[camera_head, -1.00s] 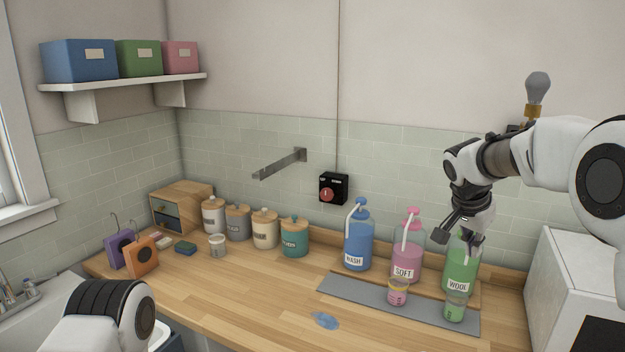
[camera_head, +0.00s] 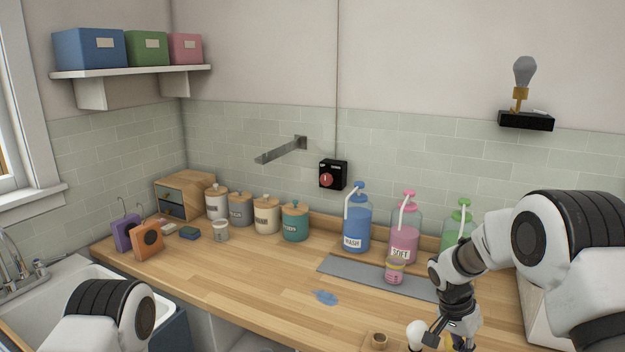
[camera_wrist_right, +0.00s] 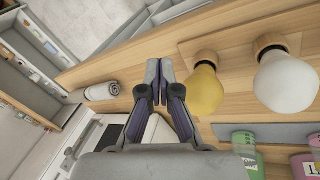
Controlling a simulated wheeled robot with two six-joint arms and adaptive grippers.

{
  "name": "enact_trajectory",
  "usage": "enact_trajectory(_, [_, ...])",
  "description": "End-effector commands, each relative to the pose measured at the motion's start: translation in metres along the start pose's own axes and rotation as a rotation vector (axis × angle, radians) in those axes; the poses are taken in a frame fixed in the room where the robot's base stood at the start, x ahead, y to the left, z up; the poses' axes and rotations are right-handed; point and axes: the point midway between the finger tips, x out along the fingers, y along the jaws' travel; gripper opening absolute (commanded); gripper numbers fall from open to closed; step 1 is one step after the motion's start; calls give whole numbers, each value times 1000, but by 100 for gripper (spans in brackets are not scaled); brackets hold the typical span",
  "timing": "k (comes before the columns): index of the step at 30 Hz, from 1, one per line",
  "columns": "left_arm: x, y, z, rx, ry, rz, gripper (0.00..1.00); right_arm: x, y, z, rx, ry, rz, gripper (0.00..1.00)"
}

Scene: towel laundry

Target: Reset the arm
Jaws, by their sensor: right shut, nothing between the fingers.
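My right gripper shows low in the head view (camera_head: 450,338), near the front of the wooden counter (camera_head: 265,290). In the right wrist view my right gripper (camera_wrist_right: 160,70) is shut, with its fingertips together and nothing between them. A yellow bulb (camera_wrist_right: 204,92) lies just right of the fingers in that view, apart from them, with a white bulb (camera_wrist_right: 284,82) farther right. The white bulb also shows beside the gripper in the head view (camera_head: 416,332). Only a link of my left arm shows; its gripper is out of view.
Blue (camera_head: 357,228), pink (camera_head: 404,240) and green (camera_head: 459,222) pump bottles stand at the back of the counter, the green one partly behind my arm. A pink cup (camera_head: 395,271) stands on the grey mat (camera_head: 345,268). The counter's middle is mostly clear.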

Motion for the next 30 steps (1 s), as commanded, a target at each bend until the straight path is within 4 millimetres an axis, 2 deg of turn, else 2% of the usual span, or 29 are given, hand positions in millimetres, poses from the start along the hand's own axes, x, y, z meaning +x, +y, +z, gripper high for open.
enact_trajectory(1, [11,0,0,0,0,0,0,44,3,22,-28,-47,33,0])
enact_trajectory(2, [15,0,0,0,0,0,0,67,6,37,-48,-77,48,0])
enact_trajectory(3, [20,0,0,0,0,0,0,99,11,58,-79,-116,63,0])
enact_trajectory(5, [27,0,0,0,0,0,0,146,22,93,-131,-178,77,0])
enact_trajectory(6, [32,0,0,0,0,0,0,174,31,118,-168,-218,79,0])
enact_trajectory(8, [38,0,0,0,0,0,0,214,47,156,-225,-275,72,0])
enact_trajectory(9, [43,0,0,0,0,0,0,238,61,183,-266,-313,62,0])
enact_trajectory(11, [50,0,0,0,0,0,0,270,84,225,-330,-362,35,0])
enact_trajectory(13, [58,0,0,0,0,0,0,300,118,276,-415,-400,-19,0])
enact_trajectory(15, [61,0,0,0,0,0,0,308,146,311,-511,-377,-102,0])
enact_trajectory(17, [58,0,0,0,0,0,0,301,158,319,-592,-305,-177,0])
enact_trajectory(20, [57,0,0,0,1,0,0,292,156,310,-717,-144,-275,0])
enact_trajectory(23, [57,0,0,0,0,0,0,289,136,291,-814,0,-341,0])
enact_trajectory(30, [57,0,0,0,0,0,0,289,132,288,-863,24,-350,0])
